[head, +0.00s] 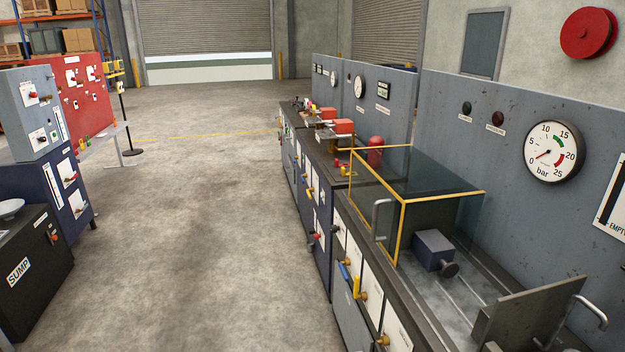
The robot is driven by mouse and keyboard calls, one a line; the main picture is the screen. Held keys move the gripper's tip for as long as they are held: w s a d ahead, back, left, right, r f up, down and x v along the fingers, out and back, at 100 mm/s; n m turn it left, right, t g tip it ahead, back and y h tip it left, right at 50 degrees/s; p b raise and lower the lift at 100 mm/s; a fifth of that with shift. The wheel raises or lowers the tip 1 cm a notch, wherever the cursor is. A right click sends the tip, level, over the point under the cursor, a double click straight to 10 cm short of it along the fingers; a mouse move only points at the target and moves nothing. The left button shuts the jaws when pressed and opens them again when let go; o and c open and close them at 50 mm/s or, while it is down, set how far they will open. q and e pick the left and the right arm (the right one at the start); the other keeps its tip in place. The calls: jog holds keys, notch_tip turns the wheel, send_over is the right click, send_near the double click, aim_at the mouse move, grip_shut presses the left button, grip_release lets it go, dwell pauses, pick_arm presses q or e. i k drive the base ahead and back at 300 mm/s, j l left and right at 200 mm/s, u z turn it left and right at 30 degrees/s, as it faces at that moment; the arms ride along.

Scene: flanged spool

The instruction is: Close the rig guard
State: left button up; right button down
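The rig guard (404,221) is a clear box with a yellow frame and a grey handle (376,219) on its aisle-facing side. It stands over the far part of the rig bed (462,292) on the right. The near part of the bed, with thin rail lines, is uncovered. A dark blue block with a round knob (433,249) sits on the bed at the guard's near end. A grey upright plate (525,312) with a bent bar handle (590,311) stands at the bed's near end. Neither of my grippers is in view.
A grey back panel with a bar gauge (553,152) rises behind the bed. Valves and levers (355,285) stick out of the bench front. The concrete aisle (200,220) is clear. A black sump cabinet (35,265) and a blue cabinet (65,190) stand at left.

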aim_at(374, 238)
jog(key=i+j+u, duration=0.1)
jog(key=i, duration=0.7)
jog(key=i+j, duration=0.15)
jog(key=i, duration=0.65)
jog(key=i+j+z, duration=0.1)
jog(key=i+z, duration=0.15)
jog(key=z, duration=0.15)
jog(key=i+j+z, duration=0.15)
jog(key=z, duration=0.25)
jog(key=i+j+z, duration=0.5)
jog(key=z, duration=0.25)
